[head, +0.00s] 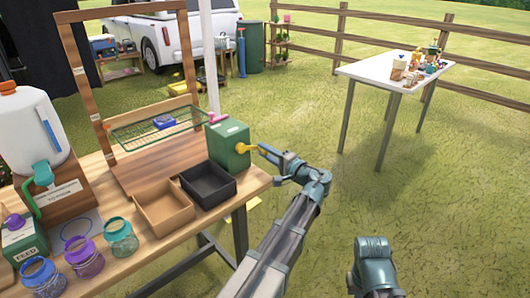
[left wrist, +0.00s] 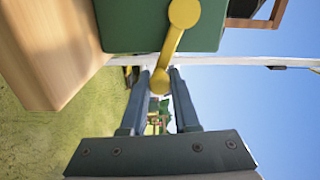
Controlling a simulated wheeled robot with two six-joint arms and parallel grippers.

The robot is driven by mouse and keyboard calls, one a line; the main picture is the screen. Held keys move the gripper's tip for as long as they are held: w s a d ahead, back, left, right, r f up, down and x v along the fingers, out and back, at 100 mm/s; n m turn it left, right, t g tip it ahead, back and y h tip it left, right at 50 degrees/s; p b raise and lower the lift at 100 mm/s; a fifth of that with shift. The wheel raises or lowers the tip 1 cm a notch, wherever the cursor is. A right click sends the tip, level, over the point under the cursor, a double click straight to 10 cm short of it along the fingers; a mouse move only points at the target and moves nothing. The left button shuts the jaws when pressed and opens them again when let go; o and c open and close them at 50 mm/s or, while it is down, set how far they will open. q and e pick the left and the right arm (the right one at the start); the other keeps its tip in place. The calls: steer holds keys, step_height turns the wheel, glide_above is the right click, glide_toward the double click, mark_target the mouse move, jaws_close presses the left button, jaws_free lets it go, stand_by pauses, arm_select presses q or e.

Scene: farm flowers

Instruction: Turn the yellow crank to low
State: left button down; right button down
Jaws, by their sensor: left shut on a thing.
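The yellow crank (head: 243,148) sticks out from the right side of a green box (head: 229,150) at the table's right end. My left gripper (head: 263,149) is at the crank's outer end, shut on it. In the left wrist view the yellow crank (left wrist: 174,45) runs from a round hub on the green box (left wrist: 125,28) to a knob between my two fingers. The crank's low mark cannot be made out. Of my right arm only a part shows at the bottom of the head view; its fingers are not seen.
The wooden table (head: 186,227) holds a black tray (head: 208,197), a brown tray (head: 165,224), a wire rack (head: 125,137), several jars and a drink dispenser (head: 28,130). A white table (head: 397,72) stands far right. The grass right of my left arm is clear.

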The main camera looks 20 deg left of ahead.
stand_by(0.3)
arm_select(q)
steer(key=c, duration=0.9)
jaws_free()
steer(key=shift+c, duration=0.2)
steer(key=v, duration=1.4)
